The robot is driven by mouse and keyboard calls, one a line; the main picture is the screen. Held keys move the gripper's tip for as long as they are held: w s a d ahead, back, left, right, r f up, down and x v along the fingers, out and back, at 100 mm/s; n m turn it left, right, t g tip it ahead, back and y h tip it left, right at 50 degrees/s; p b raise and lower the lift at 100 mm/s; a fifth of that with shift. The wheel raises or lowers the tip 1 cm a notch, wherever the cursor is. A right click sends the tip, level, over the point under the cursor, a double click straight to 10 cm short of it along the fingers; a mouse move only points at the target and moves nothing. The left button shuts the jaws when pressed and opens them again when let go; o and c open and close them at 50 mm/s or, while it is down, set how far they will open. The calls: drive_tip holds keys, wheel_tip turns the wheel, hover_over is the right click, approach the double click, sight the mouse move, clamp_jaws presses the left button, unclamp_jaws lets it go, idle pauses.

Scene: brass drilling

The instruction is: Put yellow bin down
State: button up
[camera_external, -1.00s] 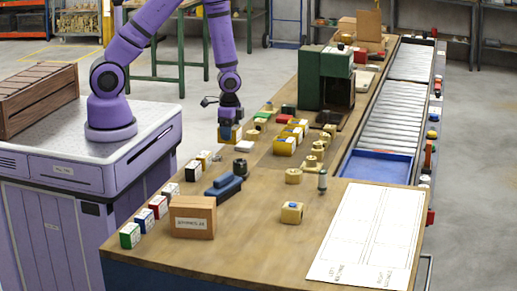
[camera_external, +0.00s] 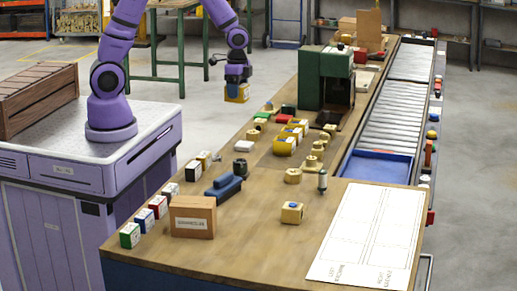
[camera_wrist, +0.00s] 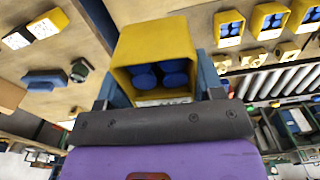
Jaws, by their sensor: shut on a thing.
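The yellow bin (camera_wrist: 155,42) fills the middle of the wrist view, with several blue round pieces inside it. My gripper (camera_external: 237,88) is shut on it, with a finger on each side. In the external view the yellow bin (camera_external: 236,94) hangs below my gripper, raised near the far left edge of the wooden workbench (camera_external: 262,235). The bin is apart from the bench top.
Other yellow bins (camera_external: 285,145) stand mid-bench, beside several brass parts (camera_external: 293,176). A green machine (camera_external: 325,78) stands behind them. A blue vise-like block (camera_external: 223,187), a cardboard box (camera_external: 192,217) and small coloured boxes (camera_external: 130,235) are nearer. A white sheet (camera_external: 372,235) lies at right.

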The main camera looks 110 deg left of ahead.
drive_tip(key=w+d+m, duration=0.4)
drive_tip(key=w+d, duration=0.5)
drive_tip(key=w, duration=0.5)
drive_tip(key=w+d+m, duration=0.2)
drive_tip(key=w+d, duration=0.3)
drive_tip(key=d, duration=0.4)
drive_tip(key=w+d+m, duration=0.3)
drive_tip(key=w+d, duration=0.1)
drive_tip(key=d, duration=0.5)
drive_tip(key=w+d+m, duration=0.2)
drive_tip(key=w+d, duration=0.3)
drive_tip(key=d, duration=0.4)
drive_tip(key=s+d+m, duration=0.3)
drive_tip(key=d+m, duration=0.3)
drive_tip(key=d, duration=2.4)
drive_tip(key=shift+w+a+f, duration=0.1)
drive_tip(key=shift+f, duration=2.45)
drive_tip(key=shift+w+a+f, duration=0.1)
drive_tip(key=shift+f, duration=2.4)
drive_tip(key=shift+w+a+f, duration=0.1)
drive_tip(key=shift+f, duration=2.45)
